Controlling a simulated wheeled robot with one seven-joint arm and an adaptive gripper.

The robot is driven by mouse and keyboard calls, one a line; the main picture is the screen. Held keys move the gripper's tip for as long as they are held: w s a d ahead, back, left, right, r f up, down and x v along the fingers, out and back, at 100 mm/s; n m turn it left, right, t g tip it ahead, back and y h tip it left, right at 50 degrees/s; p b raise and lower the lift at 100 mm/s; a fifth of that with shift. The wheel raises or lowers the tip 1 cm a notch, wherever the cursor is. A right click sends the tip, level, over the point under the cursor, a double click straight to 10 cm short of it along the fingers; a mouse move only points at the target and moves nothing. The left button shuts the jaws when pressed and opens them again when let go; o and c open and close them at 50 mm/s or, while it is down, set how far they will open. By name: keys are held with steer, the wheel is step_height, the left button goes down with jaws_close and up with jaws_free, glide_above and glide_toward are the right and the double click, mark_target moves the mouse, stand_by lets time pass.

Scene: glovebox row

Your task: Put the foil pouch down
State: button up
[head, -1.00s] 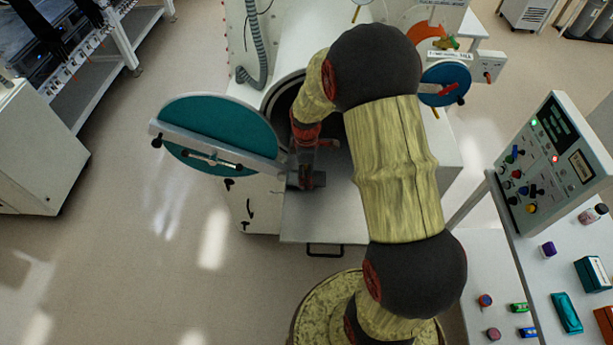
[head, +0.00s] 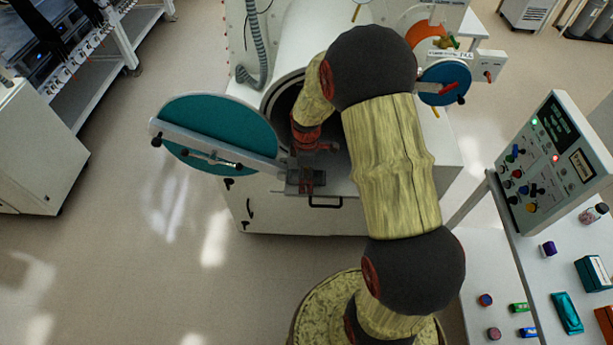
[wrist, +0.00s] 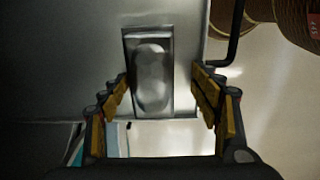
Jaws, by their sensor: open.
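The foil pouch (wrist: 151,75) is silver, with a flat rim and a puffed middle. In the wrist view it lies on the grey sliding tray (wrist: 75,80), near one edge. My gripper (wrist: 161,85) is open, with one finger on each side of the pouch and a visible gap at both sides. In the head view my gripper (head: 306,182) is over the tray at the mouth of the round chamber port (head: 272,98). The pouch cannot be made out there, behind my gripper and arm.
The teal round door (head: 215,125) stands open just left of my gripper, with its bar close by. The black tray handle (head: 325,204) is at the tray front. A control panel (head: 550,165) and a table with small items, including a teal packet (head: 566,312), are at right.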

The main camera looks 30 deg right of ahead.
step_height(320, 180, up, 12)
step_height(320, 180, up, 13)
steer(key=m+t, duration=0.2)
steer(key=m, duration=0.2)
glide_above(306, 179)
steer(key=s+a, duration=0.6)
steer(key=s+a+r+m+t, duration=0.1)
steer(key=s+a+r+m, duration=0.2)
steer(key=s, duration=0.4)
steer(key=s+a+r+m+t, duration=0.2)
steer(key=s+a+r+m, duration=0.2)
steer(key=s, duration=0.3)
steer(key=shift+s+a+r+t, duration=0.15)
steer(key=shift+s+r+t, duration=0.15)
steer(key=shift+r, duration=0.15)
steer(key=shift+w, duration=0.1)
step_height(306, 179, down, 15)
steer(key=b, duration=1.4)
steer(key=shift+b, duration=0.3)
